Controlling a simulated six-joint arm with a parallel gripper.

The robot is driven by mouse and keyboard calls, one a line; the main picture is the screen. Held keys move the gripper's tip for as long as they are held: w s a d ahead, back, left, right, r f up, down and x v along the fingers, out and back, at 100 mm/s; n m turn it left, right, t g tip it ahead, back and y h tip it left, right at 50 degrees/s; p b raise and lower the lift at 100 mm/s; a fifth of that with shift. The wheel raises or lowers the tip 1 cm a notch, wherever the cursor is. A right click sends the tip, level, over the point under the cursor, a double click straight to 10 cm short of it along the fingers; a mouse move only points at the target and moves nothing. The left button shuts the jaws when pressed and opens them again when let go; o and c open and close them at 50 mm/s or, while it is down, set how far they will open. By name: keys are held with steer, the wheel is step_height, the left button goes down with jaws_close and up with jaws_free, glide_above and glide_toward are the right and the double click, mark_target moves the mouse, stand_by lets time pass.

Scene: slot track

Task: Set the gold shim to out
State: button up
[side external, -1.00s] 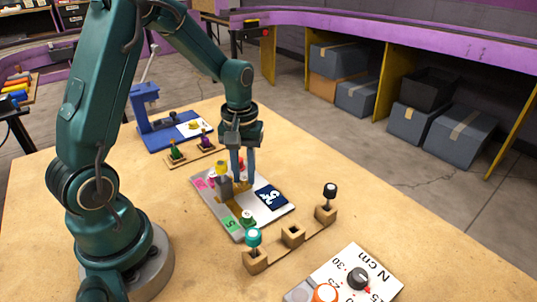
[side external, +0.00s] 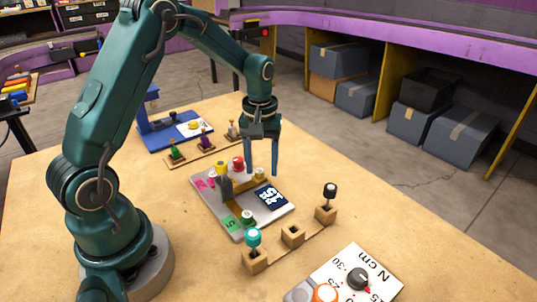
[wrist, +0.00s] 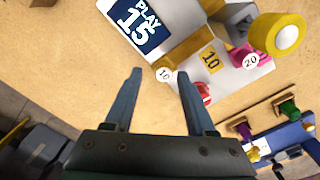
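The gold shim (side external: 260,175) sits at the right edge of the grey slot board (side external: 269,213), at the outer end of a tan side branch. In the wrist view its white cap marked 10 (wrist: 164,75) lies at the board's edge, level with my fingertips. My gripper (side external: 262,172) is open and empty, its fingers apart above that edge. In the wrist view the open gripper (wrist: 160,80) has the cap between its tips in the picture. The exact height gap is hard to tell.
The board carries a yellow-knobbed grey lever (side external: 222,170), a red knob (side external: 238,162), a green shim (side external: 247,217) and a dark display reading 15 (side external: 270,196). A wooden rack (side external: 293,236) with teal and black knobs stands in front. A blue press (side external: 152,128) stands behind.

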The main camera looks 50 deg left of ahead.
mark_target(261, 170)
steer(key=shift+s, duration=0.1)
steer(key=shift+r, duration=2.55)
steer(key=shift+d+r, duration=0.15)
steer(key=shift+r, duration=0.15)
steer(key=s+d+r+m+t, duration=0.35)
steer(key=s+d+r, duration=0.25)
steer(key=r, duration=0.4)
steer(key=s+d+f+m+t, duration=0.2)
steer(key=s+m, duration=0.3)
steer(key=s, duration=0.4)
steer(key=shift+d+f, duration=0.35)
